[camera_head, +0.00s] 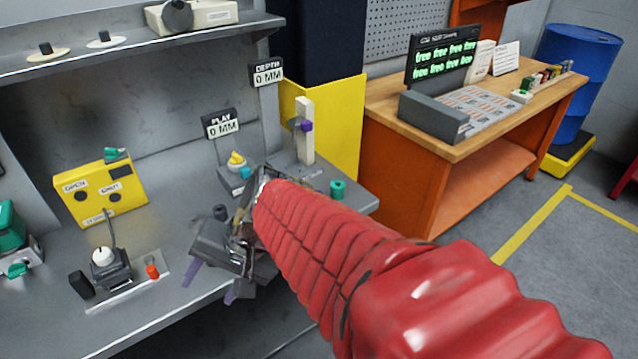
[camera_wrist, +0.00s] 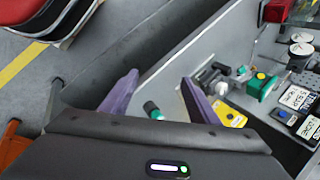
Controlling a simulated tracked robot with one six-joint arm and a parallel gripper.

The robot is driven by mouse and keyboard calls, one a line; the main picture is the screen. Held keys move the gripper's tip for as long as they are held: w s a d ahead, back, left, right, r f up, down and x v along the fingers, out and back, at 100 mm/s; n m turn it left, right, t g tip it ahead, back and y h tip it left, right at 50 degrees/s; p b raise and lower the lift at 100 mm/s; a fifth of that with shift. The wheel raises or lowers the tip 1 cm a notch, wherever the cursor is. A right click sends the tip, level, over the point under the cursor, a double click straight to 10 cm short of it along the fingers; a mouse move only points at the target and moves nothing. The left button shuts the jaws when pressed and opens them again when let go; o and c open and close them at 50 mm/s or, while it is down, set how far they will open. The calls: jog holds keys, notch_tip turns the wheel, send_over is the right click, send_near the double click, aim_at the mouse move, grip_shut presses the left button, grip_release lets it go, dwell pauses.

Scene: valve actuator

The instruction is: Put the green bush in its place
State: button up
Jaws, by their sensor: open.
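The green bush appears to be the small green cylinder (camera_head: 337,189) standing near the right end of the grey bench in the head view. My gripper (camera_head: 212,283) is low over the bench's front edge, left of and apart from that cylinder. Its purple fingers are spread and nothing shows held. In the wrist view my open gripper (camera_wrist: 159,85) frames a small green-ended part (camera_wrist: 152,110); I cannot tell whether it is the same bush. The yellow-topped fixture (camera_head: 237,160) stands behind the gripper, partly hidden by my red arm. The bush's place cannot be made out.
A yellow OPEN/SHUT box (camera_head: 100,192) and a white-knobbed lever unit (camera_head: 105,262) stand on the left. PLAY (camera_head: 222,124) and DEPTH (camera_head: 267,73) readouts rise at the back. A white post (camera_head: 304,130) stands behind the bush. A wooden workbench (camera_head: 480,135) is at right.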

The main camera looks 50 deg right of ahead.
jog(key=w+d+f+m+t+h, duration=0.1)
jog(key=w+d+m+t, duration=0.2)
jog(key=d+m, duration=0.65)
jog(key=w+d+f+m+t+h, duration=0.1)
jog(key=w+d+m+t, duration=0.15)
jog(key=d+m, duration=0.65)
jog(key=s+d+f+m+h, duration=0.1)
jog(key=s+d+m+h, duration=0.1)
jog(key=d, duration=0.5)
jog(key=s+d+f+m+t+h, duration=0.1)
jog(key=s+d+m+h, duration=0.2)
jog(key=s+d+m, duration=0.2)
jog(key=s+d+f+m+h, duration=0.2)
jog(key=d+m, duration=0.3)
jog(key=d, duration=0.4)
jog(key=shift+s+d+h, duration=0.15)
jog(key=shift+s+h, duration=0.35)
jog(key=shift+s, duration=0.35)
jog(key=shift+m, duration=0.25)
send_near(338, 190)
jog(key=shift+s+d+x, duration=0.1)
jog(key=shift+d+x, duration=0.05)
jog(key=shift+x, duration=0.8)
jog(key=shift+s+d+x, duration=0.1)
jog(key=shift+d+x, duration=0.05)
jog(key=shift+x, duration=0.8)
